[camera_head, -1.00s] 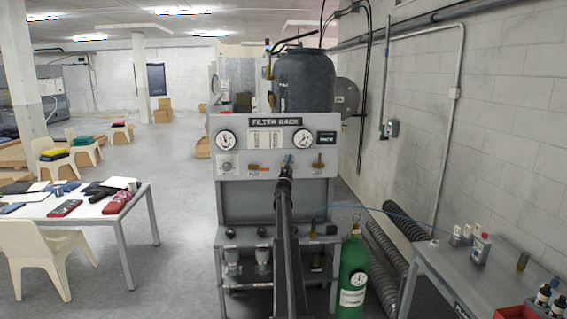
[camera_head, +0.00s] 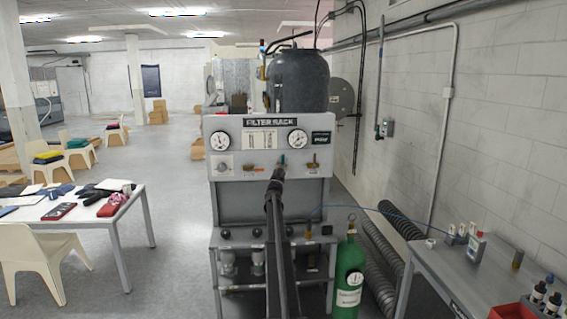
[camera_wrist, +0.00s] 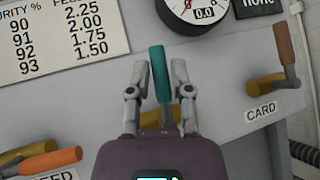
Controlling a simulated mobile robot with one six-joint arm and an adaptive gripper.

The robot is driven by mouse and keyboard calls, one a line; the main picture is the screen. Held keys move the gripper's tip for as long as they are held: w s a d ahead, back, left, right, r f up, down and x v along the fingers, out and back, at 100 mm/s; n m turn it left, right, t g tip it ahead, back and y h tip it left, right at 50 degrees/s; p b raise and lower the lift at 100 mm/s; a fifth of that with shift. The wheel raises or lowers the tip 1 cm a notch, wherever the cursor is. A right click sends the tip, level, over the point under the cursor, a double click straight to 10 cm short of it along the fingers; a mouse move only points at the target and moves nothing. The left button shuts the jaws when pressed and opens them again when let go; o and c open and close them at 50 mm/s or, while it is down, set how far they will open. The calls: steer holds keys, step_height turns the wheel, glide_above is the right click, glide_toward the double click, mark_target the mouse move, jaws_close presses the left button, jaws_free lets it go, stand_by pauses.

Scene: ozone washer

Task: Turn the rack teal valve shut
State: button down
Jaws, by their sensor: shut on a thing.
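The teal valve handle (camera_wrist: 159,75) points up, leaning slightly left in the wrist view, above its brass body (camera_wrist: 160,118). My gripper (camera_wrist: 159,68) has one finger on each side of the handle and is shut on it. In the head view the small teal handle (camera_head: 283,160) shows on the front panel of the filter rack (camera_head: 228,186), just above the end of my arm. My gripper (camera_head: 278,175) is small there, and its fingers cannot be made out.
An orange-handled valve (camera_wrist: 50,160) sits lower left, and a brown-handled valve (camera_wrist: 286,52) sits at right above the CARD label (camera_wrist: 260,112). A gauge (camera_wrist: 201,10) is above. A green cylinder (camera_head: 349,270) stands right of the rack, with a side table (camera_head: 440,275) beyond.

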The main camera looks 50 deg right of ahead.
steer(key=s+a+f+m+g+y+b, duration=0.3)
steer(key=a+f+m, duration=0.45)
steer(key=a, duration=1.05)
steer(key=s+a+f+m+g+y+b, duration=0.1)
steer(key=s+a+f+m+g+y, duration=0.3)
steer(key=a+f, duration=1.05)
steer(key=s+a+f+m+g+y+b, duration=0.15)
steer(key=a+f+m+y, duration=0.55)
steer(key=a, duration=1.5)
steer(key=s+a+f+y+b, duration=0.1)
steer(key=s+a+f+y, duration=0.2)
steer(key=a, duration=0.9)
steer(key=s+a+f+y, duration=0.4)
steer(key=s+a, duration=0.3)
steer(key=a, duration=0.5)
steer(key=s+a+f+y+b, duration=0.1)
steer(key=s+a+f+y, duration=0.2)
steer(key=a, duration=1)
steer(key=s+y, duration=0.1)
steer(key=s, duration=0.2)
steer(key=shift+f+b, duration=0.2)
steer(key=shift+b, duration=0.1)
steer(key=shift+s, duration=0.2)
